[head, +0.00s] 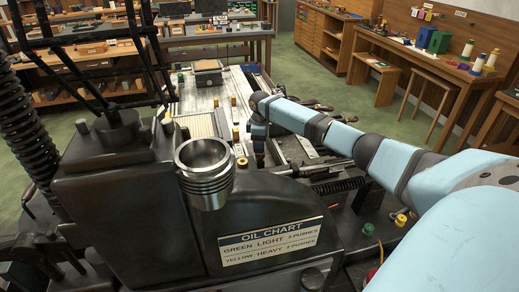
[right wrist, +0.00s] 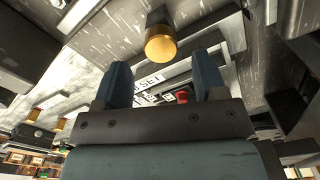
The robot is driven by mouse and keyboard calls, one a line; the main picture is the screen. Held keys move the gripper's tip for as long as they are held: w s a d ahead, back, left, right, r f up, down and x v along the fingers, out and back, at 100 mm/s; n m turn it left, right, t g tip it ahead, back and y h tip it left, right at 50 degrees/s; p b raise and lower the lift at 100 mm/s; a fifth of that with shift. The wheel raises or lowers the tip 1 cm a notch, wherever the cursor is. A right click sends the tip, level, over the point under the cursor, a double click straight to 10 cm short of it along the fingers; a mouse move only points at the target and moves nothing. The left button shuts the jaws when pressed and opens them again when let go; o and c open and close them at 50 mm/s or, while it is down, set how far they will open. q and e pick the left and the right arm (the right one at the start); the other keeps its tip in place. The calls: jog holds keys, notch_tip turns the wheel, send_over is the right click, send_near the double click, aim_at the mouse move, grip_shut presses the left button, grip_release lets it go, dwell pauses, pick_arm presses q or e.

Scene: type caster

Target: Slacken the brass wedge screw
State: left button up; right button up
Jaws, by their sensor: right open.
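A brass round-headed screw (right wrist: 161,42) shows in the right wrist view, just beyond my fingertips and roughly centred between them. I take it for the wedge screw, but its name is not readable. My right gripper (right wrist: 163,72) is open, with two dark blue fingers apart and nothing between them; it does not appear to touch the screw. In the head view my right gripper (head: 258,150) points down over the machine bed, beside several small brass knobs (head: 241,163). I cannot tell which of these is the one in the wrist view. My left gripper is out of view.
A dark casting with an oil chart plate (head: 268,241) and a metal cup (head: 204,172) stand in front. A yellow knob (head: 401,219) and a green knob (head: 368,229) sit at right. Behind my fingers is a plate with partly hidden lettering and a red part (right wrist: 182,96).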

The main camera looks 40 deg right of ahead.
jog(key=shift+f, duration=1.75)
jog(key=c, duration=0.9)
jog(key=shift+c, duration=0.2)
